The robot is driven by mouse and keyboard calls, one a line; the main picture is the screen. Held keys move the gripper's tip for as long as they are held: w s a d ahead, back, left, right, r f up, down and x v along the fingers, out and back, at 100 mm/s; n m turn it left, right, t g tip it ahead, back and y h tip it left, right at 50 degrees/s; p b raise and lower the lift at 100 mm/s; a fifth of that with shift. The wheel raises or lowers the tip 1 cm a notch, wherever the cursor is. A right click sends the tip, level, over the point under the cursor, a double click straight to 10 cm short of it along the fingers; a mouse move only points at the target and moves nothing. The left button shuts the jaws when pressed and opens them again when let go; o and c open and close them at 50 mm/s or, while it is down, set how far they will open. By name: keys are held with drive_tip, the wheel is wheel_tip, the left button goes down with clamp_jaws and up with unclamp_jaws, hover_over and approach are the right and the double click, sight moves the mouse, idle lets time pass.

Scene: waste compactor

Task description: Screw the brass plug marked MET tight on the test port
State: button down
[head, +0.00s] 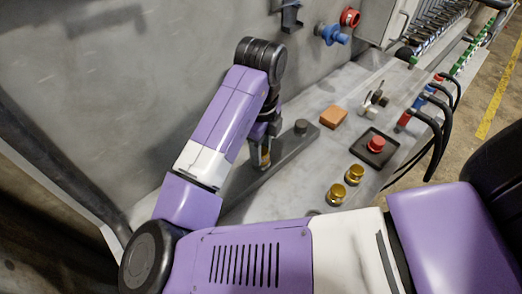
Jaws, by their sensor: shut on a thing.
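My gripper (263,162) points down at the long dark grey bar (285,148) on the bench. It is shut on a small brass-coloured piece, mostly hidden by the fingers, which looks like a brass plug. I cannot read any MET mark on it. I cannot tell whether the piece touches the bar or a port on it, as the arm and fingers cover that spot. Two other brass plugs, one farther back (354,174) and one nearer (336,195), stand on the bench to the right, apart from my gripper.
A dark knob (301,127) stands on the bar's far end, close to my gripper. An orange-brown block (333,117) and a red button on a black plate (376,145) are farther right. Black hoses (437,135) line the bench's right edge. A grey wall stands behind the arm.

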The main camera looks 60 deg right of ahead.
drive_tip(key=shift+f+m+b, duration=0.2)
drive_tip(key=shift+m+b, duration=0.35)
drive_tip(key=shift+m, duration=0.65)
drive_tip(key=shift+r+m, duration=0.2)
drive_tip(key=shift+m, duration=0.4)
drive_tip(key=m+b, duration=0.2)
drive_tip(key=m, duration=0.1)
drive_tip(key=shift+f, duration=0.2)
drive_tip(key=shift+r+m+b, duration=0.15)
drive_tip(key=shift+m+b, duration=0.35)
drive_tip(key=shift+m, duration=0.6)
drive_tip(key=c, duration=0.9)
unclamp_jaws()
drive_tip(key=shift+c, duration=0.3)
